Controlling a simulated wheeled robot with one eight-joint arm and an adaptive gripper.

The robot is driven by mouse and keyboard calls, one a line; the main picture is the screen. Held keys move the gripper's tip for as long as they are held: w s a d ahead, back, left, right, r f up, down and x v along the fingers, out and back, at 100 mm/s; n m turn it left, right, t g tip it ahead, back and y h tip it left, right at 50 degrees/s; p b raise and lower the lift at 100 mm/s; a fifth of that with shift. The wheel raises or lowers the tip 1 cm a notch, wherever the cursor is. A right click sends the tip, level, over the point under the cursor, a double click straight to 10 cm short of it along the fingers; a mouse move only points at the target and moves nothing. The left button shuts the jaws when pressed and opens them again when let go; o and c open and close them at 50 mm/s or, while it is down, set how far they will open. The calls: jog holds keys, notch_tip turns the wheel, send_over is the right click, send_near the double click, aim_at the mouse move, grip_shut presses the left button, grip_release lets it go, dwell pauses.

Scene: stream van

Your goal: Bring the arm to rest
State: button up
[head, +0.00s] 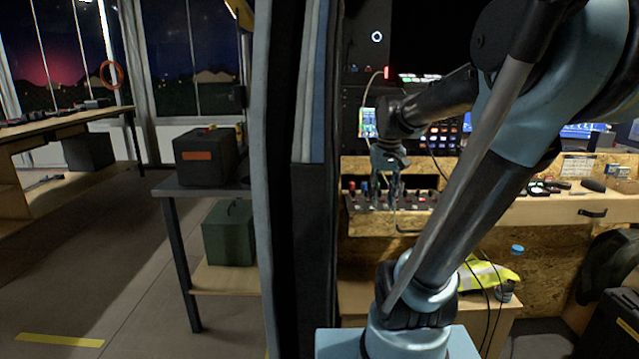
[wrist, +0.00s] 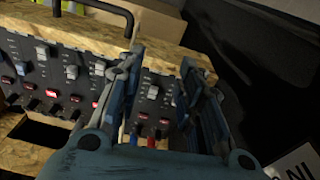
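My arm (head: 455,215) reaches forward over the wooden counter in the head view. My gripper (head: 388,193) points down at the control panel (head: 417,201) with its coloured knobs. In the wrist view my gripper (wrist: 161,58) has its two fingers apart, with a gap between them. The panel (wrist: 62,85) shows behind and between the fingers, with its switches and lit red buttons. I see nothing held in the gap. I cannot tell whether the fingertips touch the panel.
The wooden counter (head: 545,209) runs to the right, with small items on it. A small screen (head: 368,122) stands close behind my gripper. A side table (head: 205,188) bears a black case (head: 205,160). Floor shows at left.

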jog(key=s+f+t, duration=0.1)
jog(key=s+f, duration=1.2)
jog(key=s, duration=0.1)
jog(key=shift+s+d+m, duration=0.15)
jog(key=shift+d+m, duration=0.1)
jog(key=shift+m, duration=0.15)
jog(key=shift+w+f, duration=0.25)
jog(key=shift+w, duration=0.2)
